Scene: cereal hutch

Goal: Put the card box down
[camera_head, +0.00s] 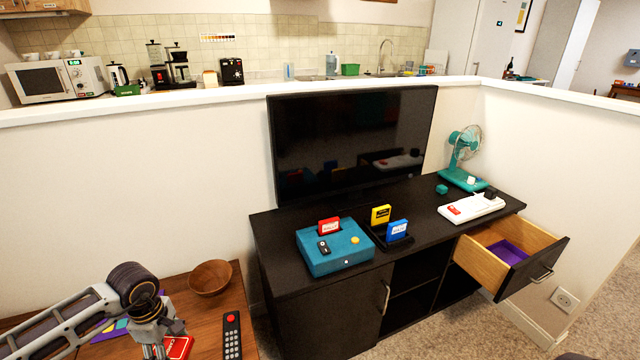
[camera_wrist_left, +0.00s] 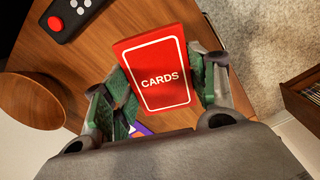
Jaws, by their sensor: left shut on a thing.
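The red card box (camera_wrist_left: 158,70), with a white border and the word CARDS, is between the two green-padded fingers of my left gripper (camera_wrist_left: 162,90) in the left wrist view. The gripper is shut on it. In the head view the card box (camera_head: 179,348) shows at the bottom left, partly hidden by my left gripper (camera_head: 165,345). It is over the wooden table (camera_head: 205,312); I cannot tell whether it touches the top. My right gripper is not in view.
A wooden bowl (camera_head: 210,278) and a black remote with a red button (camera_head: 232,335) are on the table close to the card box. Purple and coloured items (camera_head: 108,332) lie to its left. The black hutch (camera_head: 330,305) stands to the right, with an open drawer (camera_head: 510,255).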

